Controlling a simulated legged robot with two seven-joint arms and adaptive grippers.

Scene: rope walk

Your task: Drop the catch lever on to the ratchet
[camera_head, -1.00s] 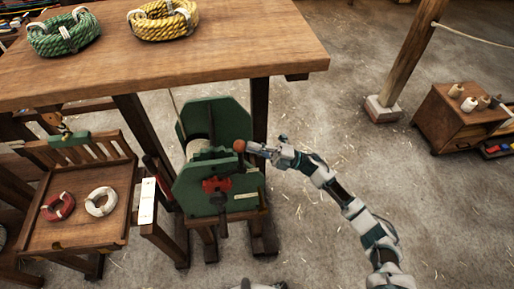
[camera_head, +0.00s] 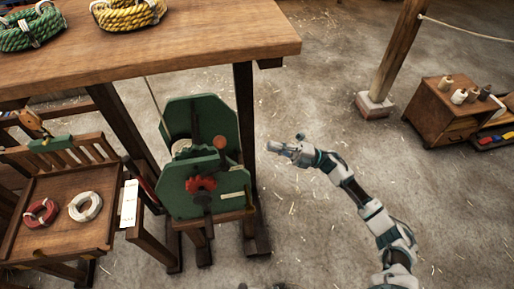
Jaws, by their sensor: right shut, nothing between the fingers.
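The green winch (camera_head: 178,190) stands on a wooden frame below the table's front edge. The red toothed ratchet (camera_head: 201,184) is on its near face. The catch lever's round orange-brown knob (camera_head: 220,142) sits above and slightly right of the ratchet. The lever's lower part is too small to make out, so I cannot tell whether it touches the ratchet. My right gripper (camera_head: 275,147) is shut and empty, to the right of the knob and apart from it, over the floor.
The wooden table (camera_head: 190,55) overhangs behind the winch, with green (camera_head: 32,30) and yellow (camera_head: 128,12) rope coils. A wooden chair-like stand (camera_head: 65,235) with red and white rings is at left. A post (camera_head: 392,60) and cabinet (camera_head: 440,110) stand right. Floor right of the winch is clear.

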